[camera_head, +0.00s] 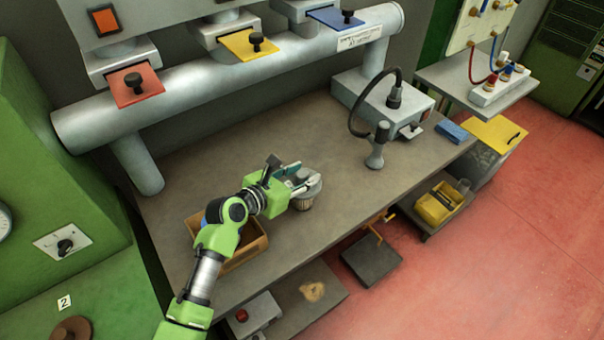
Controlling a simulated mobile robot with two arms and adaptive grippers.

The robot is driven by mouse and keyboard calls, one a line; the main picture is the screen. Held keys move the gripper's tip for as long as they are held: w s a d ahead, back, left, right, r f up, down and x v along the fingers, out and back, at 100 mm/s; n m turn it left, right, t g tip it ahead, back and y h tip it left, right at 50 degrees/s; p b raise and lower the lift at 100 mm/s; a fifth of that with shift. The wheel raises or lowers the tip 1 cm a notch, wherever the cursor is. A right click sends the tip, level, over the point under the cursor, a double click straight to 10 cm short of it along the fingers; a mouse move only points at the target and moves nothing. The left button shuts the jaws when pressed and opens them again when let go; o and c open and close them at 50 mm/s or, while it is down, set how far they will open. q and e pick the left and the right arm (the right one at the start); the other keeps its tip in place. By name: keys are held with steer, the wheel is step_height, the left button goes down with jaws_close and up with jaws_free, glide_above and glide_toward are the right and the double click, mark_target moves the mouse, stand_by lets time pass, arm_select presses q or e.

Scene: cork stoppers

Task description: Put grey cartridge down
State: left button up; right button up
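The grey cartridge (313,192) is upright over the front middle of the grey-brown workbench (220,155). It has a grey top and a ribbed, paler lower part. My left gripper (303,181) reaches in from the left with its fingers around the cartridge's upper part and appears shut on it. The gripper hides part of the cartridge's left side. I cannot tell whether its bottom touches the bench. My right gripper is not in view.
An orange-brown box (247,252) stands on the bench under my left arm. A grey device (372,106) with a black hose and a nozzle stand (377,155) is at the right. A large pipe (215,80) runs along the back. The bench between is clear.

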arm_select(q)
steer(key=shift+r, duration=0.1)
steer(key=shift+s+a+r, duration=0.1)
steer(key=v, duration=1.1)
steer(key=shift+s+a+b, duration=0.2)
steer(key=shift+s+b, duration=0.1)
steer(key=shift+b, duration=0.1)
steer(key=shift+r, duration=0.1)
